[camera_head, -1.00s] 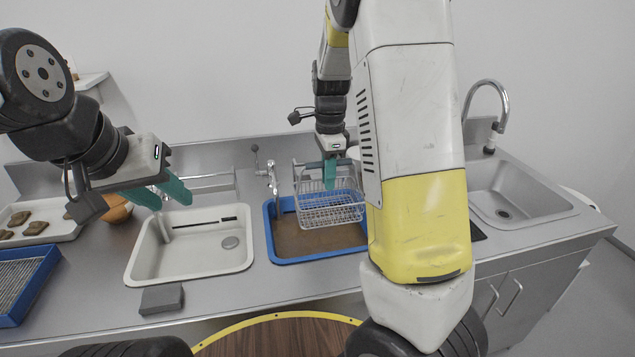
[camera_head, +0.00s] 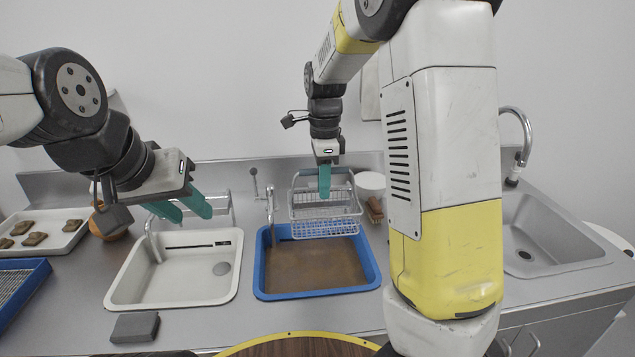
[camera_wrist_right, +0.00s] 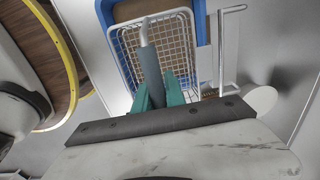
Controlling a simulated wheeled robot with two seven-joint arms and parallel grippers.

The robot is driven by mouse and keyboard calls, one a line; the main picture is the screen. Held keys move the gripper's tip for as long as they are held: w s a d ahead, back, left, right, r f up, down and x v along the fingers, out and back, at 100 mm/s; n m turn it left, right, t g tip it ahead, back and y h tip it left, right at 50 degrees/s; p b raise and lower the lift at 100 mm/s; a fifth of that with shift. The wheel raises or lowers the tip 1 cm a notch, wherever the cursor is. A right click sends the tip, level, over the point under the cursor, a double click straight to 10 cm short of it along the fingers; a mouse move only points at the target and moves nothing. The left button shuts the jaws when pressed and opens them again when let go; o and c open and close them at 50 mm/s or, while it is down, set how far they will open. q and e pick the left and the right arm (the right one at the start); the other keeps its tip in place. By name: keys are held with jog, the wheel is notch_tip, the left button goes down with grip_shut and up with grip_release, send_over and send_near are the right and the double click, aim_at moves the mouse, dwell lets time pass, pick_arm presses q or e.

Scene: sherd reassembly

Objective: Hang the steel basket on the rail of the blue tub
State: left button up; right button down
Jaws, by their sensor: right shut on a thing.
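The steel wire basket (camera_head: 326,225) hangs from my right gripper (camera_head: 324,192), over the back part of the blue tub (camera_head: 318,293). My right gripper is shut on the grey grip of the basket's handle (camera_wrist_right: 149,62). The wrist view shows the basket's mesh (camera_wrist_right: 178,45) overlapping the blue tub (camera_wrist_right: 112,12). A steel rail (camera_wrist_right: 222,50) runs close beside the basket there; I cannot tell whether they touch. In the head view the basket hides most of that area. My left gripper (camera_head: 180,213) is open and empty above the white tub's back left corner.
The white tub (camera_head: 118,292) stands left of the blue tub, with a grey block (camera_head: 134,326) in front. Brown liquid fills the blue tub.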

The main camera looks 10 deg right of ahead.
jog(key=shift+w+f, duration=0.25)
jog(key=shift+w, duration=1)
jog(key=shift+w+f, duration=0.2)
jog(key=shift+w, duration=1)
jog(key=shift+f, duration=1.45)
jog(key=c, duration=1.3)
grip_release()
